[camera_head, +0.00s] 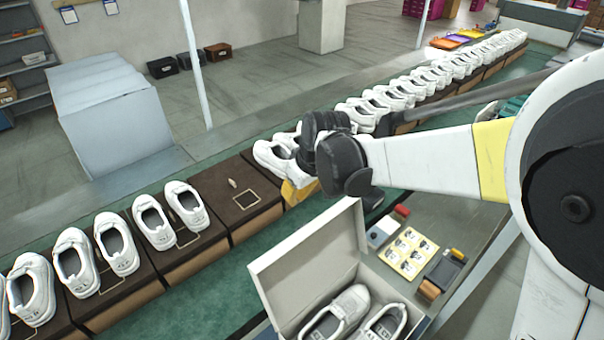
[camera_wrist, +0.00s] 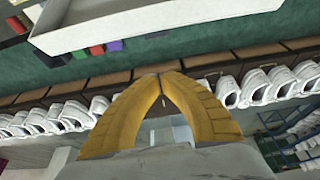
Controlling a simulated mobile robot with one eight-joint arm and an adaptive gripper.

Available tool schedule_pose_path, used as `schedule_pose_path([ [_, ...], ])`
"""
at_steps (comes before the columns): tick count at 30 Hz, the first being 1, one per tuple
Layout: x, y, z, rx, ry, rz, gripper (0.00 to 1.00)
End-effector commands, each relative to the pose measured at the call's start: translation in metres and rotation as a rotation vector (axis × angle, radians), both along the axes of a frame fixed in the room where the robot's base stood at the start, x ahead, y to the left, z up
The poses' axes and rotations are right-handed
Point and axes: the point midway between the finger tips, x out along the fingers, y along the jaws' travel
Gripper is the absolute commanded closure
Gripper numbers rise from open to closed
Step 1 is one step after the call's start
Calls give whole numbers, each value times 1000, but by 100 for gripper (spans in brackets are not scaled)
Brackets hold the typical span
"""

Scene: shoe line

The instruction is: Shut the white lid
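A white shoe box with its white lid (camera_head: 305,262) standing up and open is at the lower middle of the head view. A pair of white shoes (camera_head: 345,312) lies inside, and the frame's bottom edge cuts off the box. My gripper (camera_head: 297,192) has yellow fingers, partly hidden by my wrist, and shows beyond the lid's top edge, near the belt. In the wrist view my gripper's fingers (camera_wrist: 159,77) meet at their tips with nothing between them. A pale panel, probably the lid (camera_wrist: 150,22), shows at the top there, apart from the fingers.
A green conveyor (camera_head: 215,300) runs diagonally past, with brown carriers (camera_head: 247,196) bearing rows of white shoes. Right of the box, a side table holds a sticker card (camera_head: 408,252), a dark tray (camera_head: 443,270) and small red items.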

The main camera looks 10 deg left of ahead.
Motion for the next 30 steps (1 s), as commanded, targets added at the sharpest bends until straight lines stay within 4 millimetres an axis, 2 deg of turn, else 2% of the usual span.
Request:
schedule_pose_path([
  [5,5,6,-19,0,1,4,100],
  [17,24,27,-96,0,0,1,100],
  [22,7,8,-85,0,0,-1,100],
  [30,-2,-2,-81,0,0,0,100],
])
